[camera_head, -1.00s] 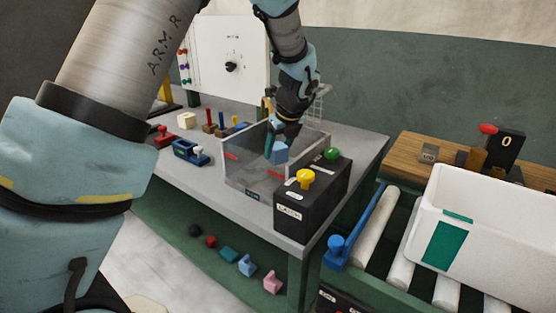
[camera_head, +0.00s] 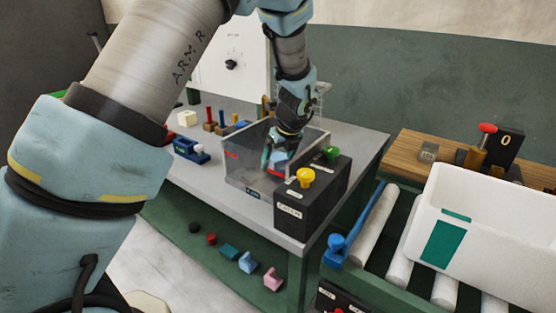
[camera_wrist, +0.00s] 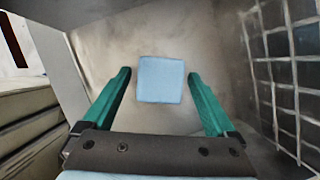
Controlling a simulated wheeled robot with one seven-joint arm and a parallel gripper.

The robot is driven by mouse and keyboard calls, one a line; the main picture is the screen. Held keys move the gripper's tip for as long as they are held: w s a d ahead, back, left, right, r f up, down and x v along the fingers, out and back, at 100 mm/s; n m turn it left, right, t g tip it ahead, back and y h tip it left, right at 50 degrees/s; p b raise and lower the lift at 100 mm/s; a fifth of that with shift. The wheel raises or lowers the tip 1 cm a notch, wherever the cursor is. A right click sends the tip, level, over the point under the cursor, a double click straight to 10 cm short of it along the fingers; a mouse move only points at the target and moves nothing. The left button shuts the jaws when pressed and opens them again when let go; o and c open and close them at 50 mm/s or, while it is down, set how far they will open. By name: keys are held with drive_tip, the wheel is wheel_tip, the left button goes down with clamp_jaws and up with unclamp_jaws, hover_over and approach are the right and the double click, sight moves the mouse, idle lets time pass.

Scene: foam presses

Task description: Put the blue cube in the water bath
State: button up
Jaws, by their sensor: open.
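The pale blue cube (camera_wrist: 160,80) is inside the clear-walled water bath (camera_head: 246,178), low between its walls. In the wrist view it lies between my two green fingers, with a gap on each side. My gripper (camera_head: 277,163) points down into the bath and is open. The cube (camera_head: 278,157) shows only partly through and beside the fingers in the head view. The bath's inner floor and a wire grid wall also show in the wrist view.
A black control box (camera_head: 306,203) with yellow and green knobs stands against the bath's front right. A blue clamp (camera_head: 191,150) and small coloured pieces are to the left. A white bin (camera_head: 500,225) sits on rollers at right.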

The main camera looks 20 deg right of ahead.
drive_tip(key=b+v, duration=0.2)
drive_tip(key=v, duration=1)
drive_tip(key=shift+r, duration=0.2)
